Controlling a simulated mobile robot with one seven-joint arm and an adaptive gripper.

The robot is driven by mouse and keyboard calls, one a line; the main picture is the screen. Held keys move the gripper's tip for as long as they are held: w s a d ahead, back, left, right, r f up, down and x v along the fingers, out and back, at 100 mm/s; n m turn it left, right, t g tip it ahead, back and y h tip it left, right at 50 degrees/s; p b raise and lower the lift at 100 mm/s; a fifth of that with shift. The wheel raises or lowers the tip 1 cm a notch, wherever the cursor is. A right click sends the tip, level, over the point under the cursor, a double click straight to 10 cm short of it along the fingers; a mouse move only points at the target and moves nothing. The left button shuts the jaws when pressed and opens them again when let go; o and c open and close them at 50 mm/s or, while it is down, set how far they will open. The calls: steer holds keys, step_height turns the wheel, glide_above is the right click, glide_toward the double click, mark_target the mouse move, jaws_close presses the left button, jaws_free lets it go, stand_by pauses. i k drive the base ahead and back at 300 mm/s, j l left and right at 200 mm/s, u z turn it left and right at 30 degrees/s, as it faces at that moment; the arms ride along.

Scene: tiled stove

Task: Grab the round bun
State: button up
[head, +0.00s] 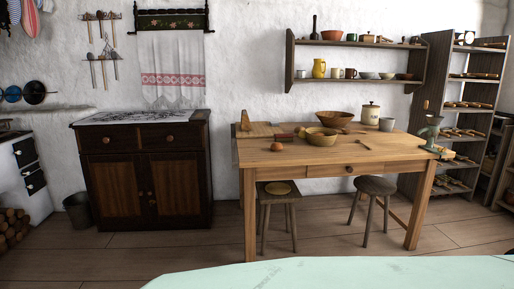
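A small round orange-brown thing that looks like the round bun (277,147) lies on the wooden table (300,157), near its front left edge. It stands apart from the bowls, with bare tabletop around its front and right. My gripper is not in view, so its place relative to the bun cannot be told.
Behind the bun are a reddish-brown block (283,136), a yellowish bowl (321,137), a brown bowl (334,118) and a lidded jar (370,113). Stools (374,184) stand under the table. A pale green surface (340,273) crosses the bottom edge. Floor shows in between.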

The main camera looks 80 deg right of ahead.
mark_target(275, 147)
steer(key=z, duration=2.8)
steer(key=i+j+z, duration=0.15)
steer(key=i+j, duration=0.25)
steer(key=i, duration=0.35)
steer(key=i+j+z, duration=0.15)
steer(key=i+j, duration=0.35)
steer(key=i, duration=0.25)
steer(key=i+j+z, duration=0.15)
steer(key=i+j, duration=0.45)
steer(key=i, duration=0.1)
